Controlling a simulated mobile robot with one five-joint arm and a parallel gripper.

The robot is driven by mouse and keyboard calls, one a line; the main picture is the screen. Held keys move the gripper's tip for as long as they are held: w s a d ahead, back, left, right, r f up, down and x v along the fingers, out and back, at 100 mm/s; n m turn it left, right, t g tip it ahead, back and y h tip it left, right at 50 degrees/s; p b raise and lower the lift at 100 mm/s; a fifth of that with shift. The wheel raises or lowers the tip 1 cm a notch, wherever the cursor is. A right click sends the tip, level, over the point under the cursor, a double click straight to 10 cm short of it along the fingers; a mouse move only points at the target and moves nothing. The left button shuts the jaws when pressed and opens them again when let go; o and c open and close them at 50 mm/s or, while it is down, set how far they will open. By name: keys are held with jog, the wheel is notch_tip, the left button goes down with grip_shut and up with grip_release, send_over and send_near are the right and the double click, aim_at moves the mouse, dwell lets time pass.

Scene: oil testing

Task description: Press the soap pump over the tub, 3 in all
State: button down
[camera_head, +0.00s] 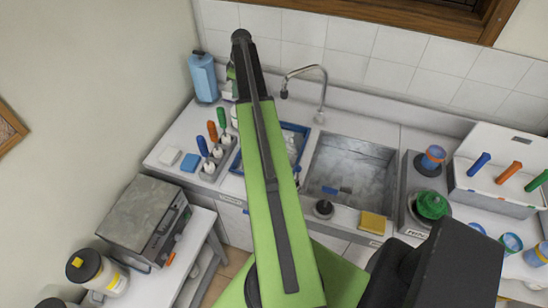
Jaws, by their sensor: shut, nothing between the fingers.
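A blue-rimmed tub (301,127) stands left of the sink, with pale contents. My green arm crosses in front of it and hides much of it. A light blue container (203,78) with a dark top stands in the back left corner. Just right of it, a bottle with white and green parts (234,87) shows at the arm's edge, mostly covered. I cannot tell for sure which of these is the soap pump. My arm reaches up to a dark joint near the back wall. My gripper is hidden behind the arm.
The metal sink (352,165) with its tap (322,95) is right of the arm. A holder with colored-handled tools (215,160) stands on the left, near a blue sponge (190,163). A yellow sponge (373,222) lies at the front edge. A grey oven (145,220) stands lower left.

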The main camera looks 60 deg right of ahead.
jog(key=shift+f+b, duration=0.5)
jog(key=shift+f, duration=0.15)
jog(key=shift+r, duration=0.1)
jog(key=shift+r+p, duration=1.35)
jog(key=shift+p, duration=0.1)
notch_tip(320, 180, up, 6)
jog(key=p, duration=0.6)
